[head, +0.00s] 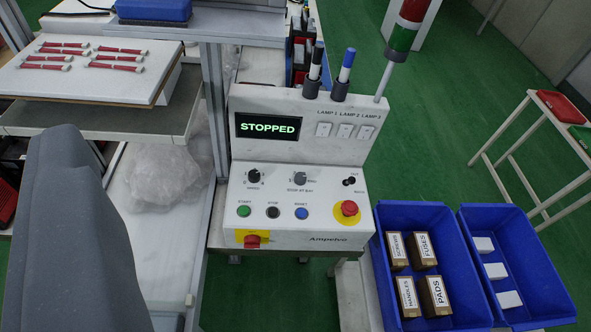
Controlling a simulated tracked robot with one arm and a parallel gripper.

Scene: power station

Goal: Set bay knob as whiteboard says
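A white control panel (290,212) stands in the middle of the head view, with a display (268,127) reading STOPPED. On its sloped face is a grey bay knob (300,178), with a small label below that seems to read "STOP AT BAY". Its pointer setting is too small to read. A black knob (254,176) sits to its left and a small black switch (349,181) to its right. No whiteboard is in view. A large grey shape fills the lower left, perhaps part of my arm. I see no gripper fingertips, and nothing touches the knobs.
Blue bins (384,290) with boxes stand at right. A signal tower (403,38) rises behind. A metal post (214,110) stands left of the panel.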

